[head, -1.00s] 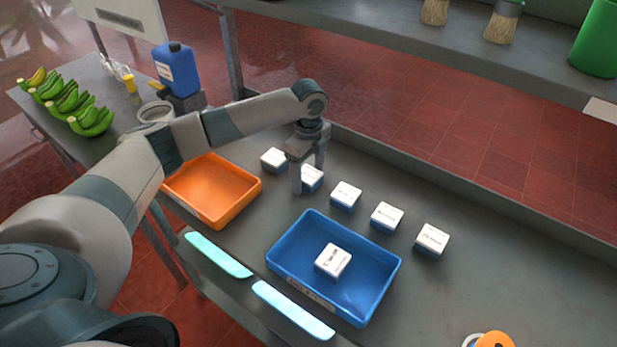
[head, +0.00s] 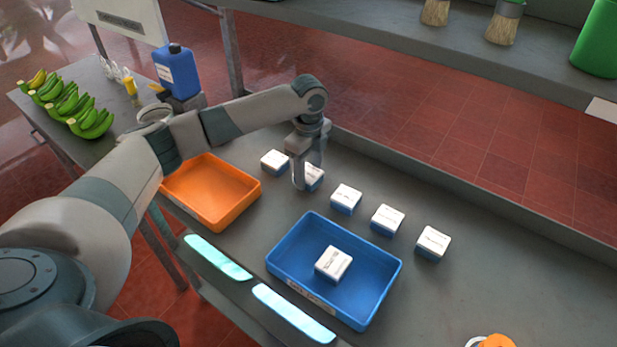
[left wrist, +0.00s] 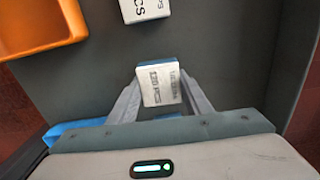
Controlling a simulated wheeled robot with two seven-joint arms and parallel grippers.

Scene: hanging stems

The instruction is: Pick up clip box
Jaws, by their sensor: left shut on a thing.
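Several small clip boxes with white tops and blue lower parts stand in a row on the grey table. My left gripper (head: 308,175) is shut on one clip box (head: 315,176), the second from the left, and partly hides it. In the left wrist view this held clip box (left wrist: 160,86) sits between the two fingers (left wrist: 161,98), its printed white top facing the camera. Its neighbour clip box (head: 275,161) stands to the left. Others (head: 346,197), (head: 387,219) and (head: 433,242) stand to the right. One more clip box (head: 333,263) lies inside the blue tray. My right gripper is not in view.
The blue tray (head: 287,283) is at the table's front and an empty orange tray (head: 243,207) is left of it. A raised shelf (head: 420,48) with brushes runs along the back. Bananas (head: 92,122) and a blue jug (head: 177,72) stand on a side table.

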